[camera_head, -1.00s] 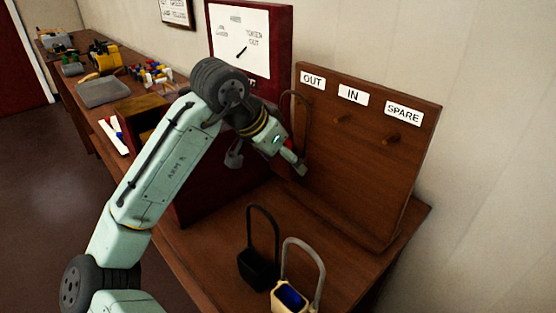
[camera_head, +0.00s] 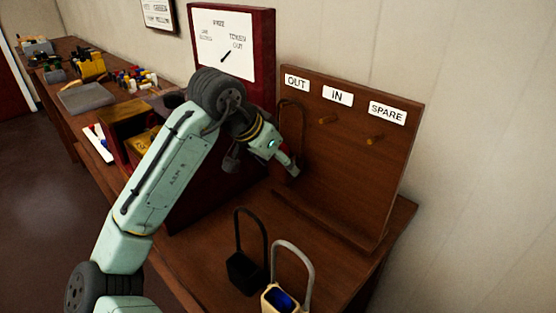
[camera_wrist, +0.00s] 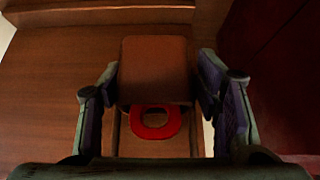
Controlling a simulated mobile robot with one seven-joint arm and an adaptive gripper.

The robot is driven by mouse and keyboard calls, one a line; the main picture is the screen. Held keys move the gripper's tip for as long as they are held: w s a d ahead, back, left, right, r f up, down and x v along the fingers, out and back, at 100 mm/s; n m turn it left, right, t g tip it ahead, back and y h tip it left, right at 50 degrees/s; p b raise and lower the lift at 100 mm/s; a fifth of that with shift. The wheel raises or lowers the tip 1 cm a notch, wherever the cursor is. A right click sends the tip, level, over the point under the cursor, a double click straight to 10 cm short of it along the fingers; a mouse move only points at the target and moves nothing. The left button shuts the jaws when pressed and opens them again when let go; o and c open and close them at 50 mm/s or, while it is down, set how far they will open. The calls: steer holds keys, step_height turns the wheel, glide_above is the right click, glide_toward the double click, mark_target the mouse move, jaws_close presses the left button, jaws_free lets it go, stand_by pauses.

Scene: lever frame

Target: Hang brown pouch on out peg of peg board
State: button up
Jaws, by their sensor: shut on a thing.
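The brown pouch (camera_wrist: 153,72) sits between the two fingers of my gripper (camera_wrist: 158,82) in the wrist view, with a red ring (camera_wrist: 172,124) at its opening. In the head view, my gripper (camera_head: 288,165) is in front of the left part of the peg board (camera_head: 350,170), below the OUT label (camera_head: 296,83). The pouch's brown strap loop (camera_head: 301,122) stands up under that label, and the pouch body is mostly hidden by my gripper. I cannot make out the OUT peg or tell whether the loop is around it.
The IN peg (camera_head: 327,120) and SPARE peg (camera_head: 375,140) are bare. A black pouch (camera_head: 246,272) and a cream pouch (camera_head: 281,298) with blue inside stand on the table in front. A dark red cabinet (camera_head: 263,45) with a dial stands close left of the board.

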steer(key=shift+s+f, duration=0.1)
steer(key=shift+f, duration=0.05)
steer(key=o, duration=1.3)
steer(key=shift+o, duration=0.7)
steer(key=s+a, duration=0.4)
steer(key=shift+s+a, duration=0.25)
steer(key=shift+a, duration=0.05)
step_height(320, 180, up, 13)
steer(key=s+a+p, duration=0.2)
stand_by(1.0)
steer(key=shift+s+a, duration=0.1)
